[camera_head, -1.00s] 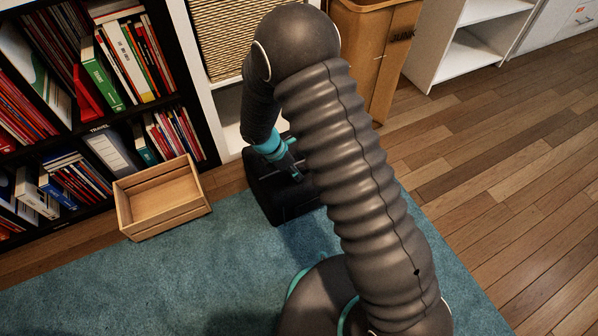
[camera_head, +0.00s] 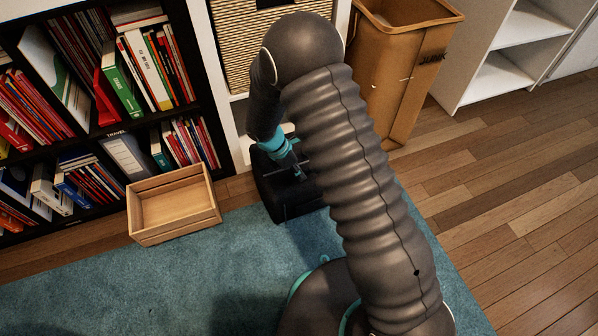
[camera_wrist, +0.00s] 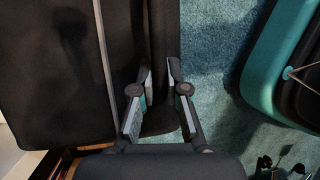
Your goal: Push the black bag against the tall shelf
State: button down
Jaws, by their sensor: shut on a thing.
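The black bag (camera_head: 285,208) stands on the floor at the carpet's far edge, in front of a white-framed shelf (camera_head: 227,75) with a wicker basket. My arm hides part of the bag, and I cannot tell whether it touches the shelf. My gripper (camera_head: 297,172) reaches down to the bag's top. In the wrist view the bag (camera_wrist: 50,80) fills the left side, and my gripper's fingers (camera_wrist: 160,85) are closed around a dark raised part of it. A tall black bookcase (camera_head: 108,130) full of books and binders stands at the left.
A wooden crate (camera_head: 172,237) sits left of the bag, before the bookcase. A brown bin marked JUNK (camera_head: 405,75) stands behind and right of the bag. A white shelf unit (camera_head: 480,85) is at the upper right. The wooden floor at right is clear.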

jog(key=shift+w+d, duration=0.1)
jog(key=shift+w, duration=0.05)
jog(key=c, duration=1.1)
grip_release()
jog(key=shift+d, duration=0.1)
jog(key=v, duration=1.2)
